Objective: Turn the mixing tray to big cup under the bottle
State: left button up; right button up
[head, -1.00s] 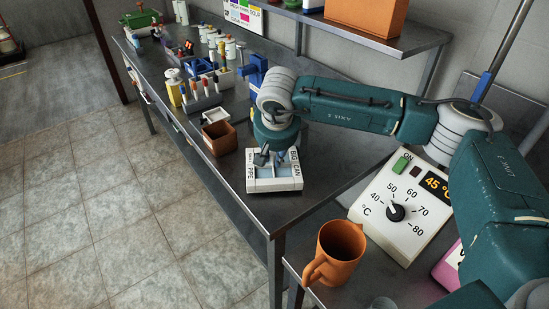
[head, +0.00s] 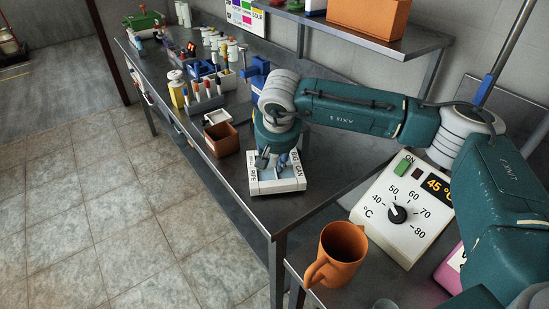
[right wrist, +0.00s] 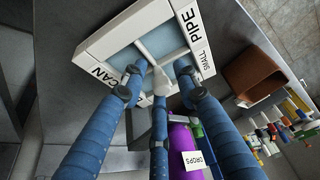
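The mixing tray (head: 278,187) is a white, square, divided dish on the steel bench. Labels reading BIG CAN and, on its left side, PIPE are visible; the right wrist view shows CAN and SMALL PIPE on its rim (right wrist: 175,47). No big cup label shows. My right gripper (head: 272,162) points down over the tray. In the right wrist view its blue fingers (right wrist: 160,78) are spread around the pale centre hub, with tips at the compartments; contact is unclear. A purple bottle (right wrist: 183,138) labelled DROPS is beside the fingers there. My left gripper is not in view.
A brown open box (head: 222,139) stands left of the tray. Racks of small bottles (head: 203,100) stand farther back. A temperature control box (head: 402,213) and an orange mug (head: 337,254) are at the front right. Bare bench lies right of the tray.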

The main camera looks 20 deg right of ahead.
jog(key=shift+w+d+r, duration=0.1)
jog(key=shift+w+r, duration=0.05)
jog(key=shift+r, duration=0.05)
